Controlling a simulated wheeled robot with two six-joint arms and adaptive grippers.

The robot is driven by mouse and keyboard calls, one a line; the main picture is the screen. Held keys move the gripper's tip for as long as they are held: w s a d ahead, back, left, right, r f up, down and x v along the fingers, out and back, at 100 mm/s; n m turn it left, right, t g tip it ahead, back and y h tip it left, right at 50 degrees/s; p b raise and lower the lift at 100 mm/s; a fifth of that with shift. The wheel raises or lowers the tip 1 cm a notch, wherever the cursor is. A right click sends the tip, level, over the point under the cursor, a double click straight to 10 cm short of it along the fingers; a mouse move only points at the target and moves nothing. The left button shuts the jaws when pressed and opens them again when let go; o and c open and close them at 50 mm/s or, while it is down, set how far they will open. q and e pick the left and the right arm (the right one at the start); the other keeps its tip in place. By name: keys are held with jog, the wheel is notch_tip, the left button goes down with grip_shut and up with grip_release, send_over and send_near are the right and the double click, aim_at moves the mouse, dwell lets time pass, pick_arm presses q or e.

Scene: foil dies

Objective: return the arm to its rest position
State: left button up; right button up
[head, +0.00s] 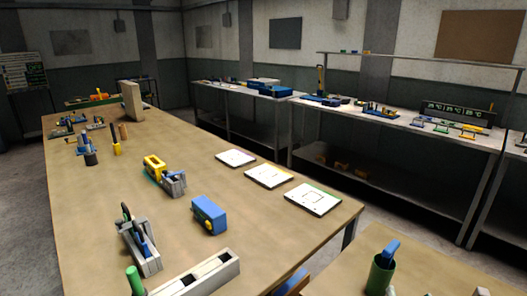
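Neither of my grippers nor my arms shows in the head view. On the long wooden table (95,210) stand a blue block-shaped device (208,214), a yellow and grey device (165,175) and a grey holder with upright tools (140,245). Three white cards lie flat along the table's right side: one with a purple edge (236,158), one with a yellow edge (268,176) and one with a green edge (313,199).
A pale slotted box (205,278) and a green cylinder (134,280) are at the near edge. A green cup (379,275) with a blue item stands on a second table at lower right. Shelved benches (420,150) line the back wall. The table's left front is clear.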

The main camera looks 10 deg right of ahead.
jog(key=s+f+m+g+h, duration=0.1)
jog(key=s+f+m+g, duration=0.1)
jog(key=m, duration=0.5)
jog(key=s+a+f+m+g, duration=0.1)
jog(key=s+f+m+g, duration=0.1)
jog(key=s+m+g, duration=0.2)
jog(key=s+f+m+g+h, duration=0.1)
jog(key=s+m, duration=0.4)
jog(key=m, duration=0.5)
jog(key=shift+s+a+f+g+h, duration=0.1)
jog(key=shift+s+f+g+h, duration=0.05)
jog(key=shift+f+g, duration=0.35)
jog(key=shift+s+a+f+g+h, duration=0.15)
jog(key=shift+f+g, duration=0.25)
jog(key=shift+g, duration=0.2)
jog(key=s+a+f+m+g+y, duration=0.25)
jog(key=s+a+y, duration=0.2)
jog(key=a, duration=0.35)
jog(key=s+a+f+m+g+y, duration=0.25)
jog(key=s+a+m, duration=0.2)
jog(key=a, duration=0.25)
notch_tip(320, 180, down, 20)
jog(key=s+d+g, duration=0.1)
jog(key=s+d, duration=0.1)
jog(key=s, duration=0.1)
jog(key=s+f+g, duration=0.1)
jog(key=s+f, duration=1.1)
jog(key=s, duration=0.1)
jog(key=shift+d+y, duration=0.3)
